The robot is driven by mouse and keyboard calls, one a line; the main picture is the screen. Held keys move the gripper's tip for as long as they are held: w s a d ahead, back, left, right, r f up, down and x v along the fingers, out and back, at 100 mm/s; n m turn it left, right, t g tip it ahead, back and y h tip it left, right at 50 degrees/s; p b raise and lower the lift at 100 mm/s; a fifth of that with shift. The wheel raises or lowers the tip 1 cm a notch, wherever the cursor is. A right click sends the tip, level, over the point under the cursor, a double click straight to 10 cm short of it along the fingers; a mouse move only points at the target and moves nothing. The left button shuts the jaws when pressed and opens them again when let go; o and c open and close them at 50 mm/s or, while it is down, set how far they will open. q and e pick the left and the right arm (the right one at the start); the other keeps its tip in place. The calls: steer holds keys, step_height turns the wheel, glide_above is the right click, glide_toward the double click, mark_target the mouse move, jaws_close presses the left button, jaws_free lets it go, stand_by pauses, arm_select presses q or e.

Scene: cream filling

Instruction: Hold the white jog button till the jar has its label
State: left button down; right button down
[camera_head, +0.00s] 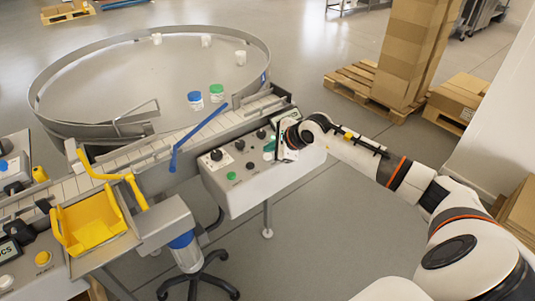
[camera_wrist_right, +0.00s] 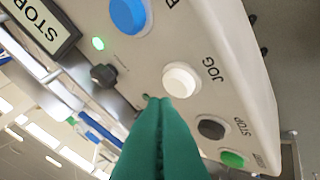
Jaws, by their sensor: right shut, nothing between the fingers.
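The white jog button (camera_wrist_right: 180,80) sits on the control panel beside the printed word JOG in the right wrist view. My right gripper (camera_wrist_right: 156,100) is shut and empty, its green fingers pressed together. Its tips are at the lower left edge of the button in that view; I cannot tell whether they touch it. In the head view my right gripper (camera_head: 272,148) is at the right end of the control panel (camera_head: 238,192) and hides the button there. A blue-lidded jar (camera_head: 195,98) and a green-lidded jar (camera_head: 216,92) stand on the round table; labels are too small to tell. My left gripper is out of view.
Near the jog button are a blue button (camera_wrist_right: 128,14), a black knob (camera_wrist_right: 103,76), a dark button (camera_wrist_right: 211,128) and a green button (camera_wrist_right: 232,159). A conveyor (camera_head: 150,152) runs behind the panel. A yellow bin (camera_head: 90,225) stands left. Floor in front of the panel is clear.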

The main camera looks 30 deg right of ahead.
mark_target(271, 159)
steer(key=shift+r, duration=0.1)
steer(key=shift+r+p, duration=1.25)
steer(key=shift+r, duration=1.25)
